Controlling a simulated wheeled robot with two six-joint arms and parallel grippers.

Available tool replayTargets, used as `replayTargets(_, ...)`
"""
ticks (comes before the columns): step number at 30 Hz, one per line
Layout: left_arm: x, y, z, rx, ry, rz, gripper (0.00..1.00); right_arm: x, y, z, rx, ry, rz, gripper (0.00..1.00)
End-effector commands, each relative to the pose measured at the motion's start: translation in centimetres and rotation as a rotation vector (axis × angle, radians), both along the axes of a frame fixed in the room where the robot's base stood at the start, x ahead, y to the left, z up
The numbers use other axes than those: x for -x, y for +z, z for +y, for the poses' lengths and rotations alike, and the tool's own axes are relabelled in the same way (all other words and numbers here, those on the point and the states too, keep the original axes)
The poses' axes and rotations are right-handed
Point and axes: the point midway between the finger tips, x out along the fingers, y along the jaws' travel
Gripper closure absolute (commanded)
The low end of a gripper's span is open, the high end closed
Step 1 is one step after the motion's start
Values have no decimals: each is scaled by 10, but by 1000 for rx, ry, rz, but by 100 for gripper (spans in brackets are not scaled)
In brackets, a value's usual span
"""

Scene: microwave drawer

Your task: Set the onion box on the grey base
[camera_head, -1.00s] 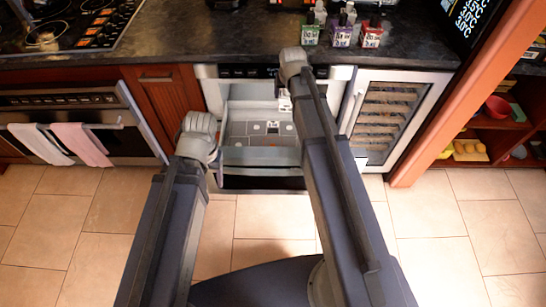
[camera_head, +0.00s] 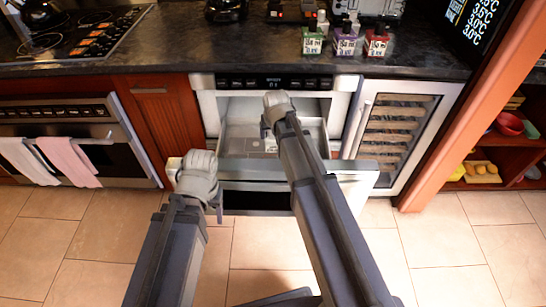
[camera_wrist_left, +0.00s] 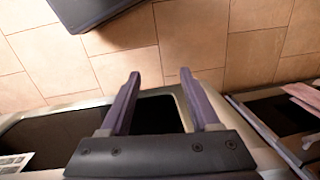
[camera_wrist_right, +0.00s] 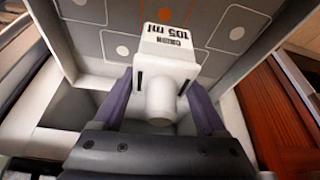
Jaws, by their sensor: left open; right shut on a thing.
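The onion box is a white container (camera_wrist_right: 166,52) with an "ONION 105 ml" label and a round white cap. It sits between the fingers of my right gripper (camera_wrist_right: 160,88), which is shut on it. In the head view my right gripper (camera_head: 275,118) is over the open microwave drawer. The grey base (camera_wrist_right: 118,48) is the drawer floor, with pale outlined shapes and an orange spot, beyond the box. I cannot tell whether the box touches it. My left gripper (camera_head: 213,205) is open and empty at the left end of the drawer front (camera_head: 335,166); it also shows in the left wrist view (camera_wrist_left: 160,74).
Green (camera_head: 312,42), purple (camera_head: 344,44) and red (camera_head: 376,45) labelled bottles stand on the dark counter (camera_head: 180,45). A cooker with towels is at left, a glass-door cooler (camera_head: 398,130) at right. Drawer walls surround the base. The tiled floor (camera_head: 450,260) is clear.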

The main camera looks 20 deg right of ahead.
Motion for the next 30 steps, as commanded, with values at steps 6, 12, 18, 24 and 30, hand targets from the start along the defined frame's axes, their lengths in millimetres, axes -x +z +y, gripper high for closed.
replayTargets(6, 0, -42, 0, 0, 0, 0, 38, 0, -42, 0, 0, 0, 0, 89)
replayTargets(12, 0, -48, 0, 0, 0, 0, 38, 0, -48, 0, 0, 0, 0, 89)
replayTargets(18, 0, -57, 0, 0, 0, 0, 38, 0, -57, 0, 0, 0, 0, 89)
replayTargets(24, 0, -82, 0, 0, 0, 0, 38, 0, -82, 0, 0, 0, 0, 89)
replayTargets(30, 0, -85, 0, 0, 0, 0, 38, 0, -85, 0, 0, 0, 0, 89)
